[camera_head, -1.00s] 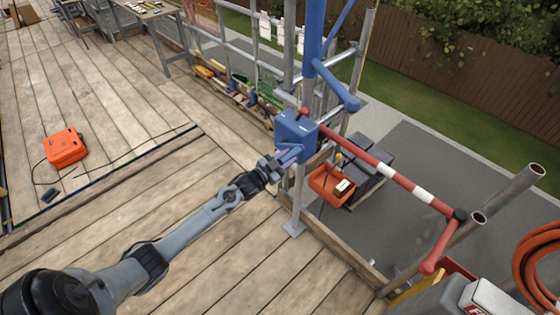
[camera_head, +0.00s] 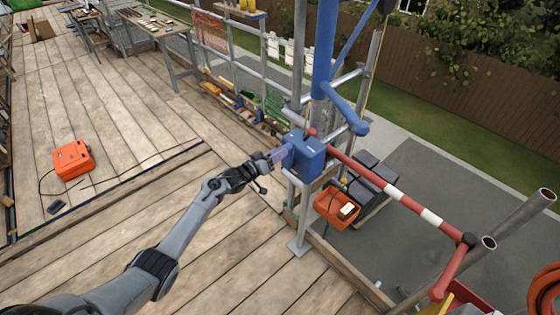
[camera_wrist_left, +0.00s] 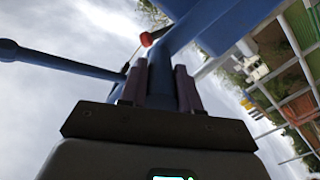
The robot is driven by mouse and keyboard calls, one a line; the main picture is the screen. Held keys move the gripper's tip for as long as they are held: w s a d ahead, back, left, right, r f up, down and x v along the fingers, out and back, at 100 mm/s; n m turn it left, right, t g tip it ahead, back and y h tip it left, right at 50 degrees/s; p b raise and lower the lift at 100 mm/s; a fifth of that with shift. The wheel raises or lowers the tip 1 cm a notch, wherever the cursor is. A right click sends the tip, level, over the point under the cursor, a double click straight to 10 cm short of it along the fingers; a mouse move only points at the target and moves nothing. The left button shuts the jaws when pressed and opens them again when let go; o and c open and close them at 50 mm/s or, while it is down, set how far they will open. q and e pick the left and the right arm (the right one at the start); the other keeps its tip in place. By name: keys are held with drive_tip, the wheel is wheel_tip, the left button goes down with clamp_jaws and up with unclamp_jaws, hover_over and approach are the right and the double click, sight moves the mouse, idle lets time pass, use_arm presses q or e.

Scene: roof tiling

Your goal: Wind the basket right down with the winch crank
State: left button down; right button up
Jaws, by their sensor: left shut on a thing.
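The blue winch (camera_head: 305,158) is mounted on a metal post beside the blue hoist mast (camera_head: 321,60). My left gripper (camera_head: 279,157) is at the winch's left side, shut on the crank. In the left wrist view, the fingers (camera_wrist_left: 160,88) close around a blue part; the grip is partly hidden. An orange-red open basket (camera_head: 325,208) with a pale item in it shows below and right of the winch, beyond the deck edge. I cannot tell whether it touches the ground. My right gripper is not in view.
A red and white barrier bar (camera_head: 400,200) runs right from the winch across the opening. Dark grey blocks (camera_head: 372,175) sit beyond the basket. An orange case (camera_head: 74,160) lies on the wooden deck at left. The deck near my left arm is clear.

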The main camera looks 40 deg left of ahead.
use_arm(q)
drive_tip(key=shift+w+a+r, duration=0.1)
drive_tip(key=shift+a+r, duration=0.1)
drive_tip(key=shift+a, duration=0.3)
drive_tip(key=shift+a+r, duration=0.15)
drive_tip(key=shift+a, duration=0.35)
drive_tip(key=shift+f, duration=0.1)
drive_tip(key=c, duration=1.2)
unclamp_jaws()
drive_tip(key=o, duration=0.4)
drive_tip(key=shift+a, duration=0.1)
drive_tip(key=shift+f, duration=0.1)
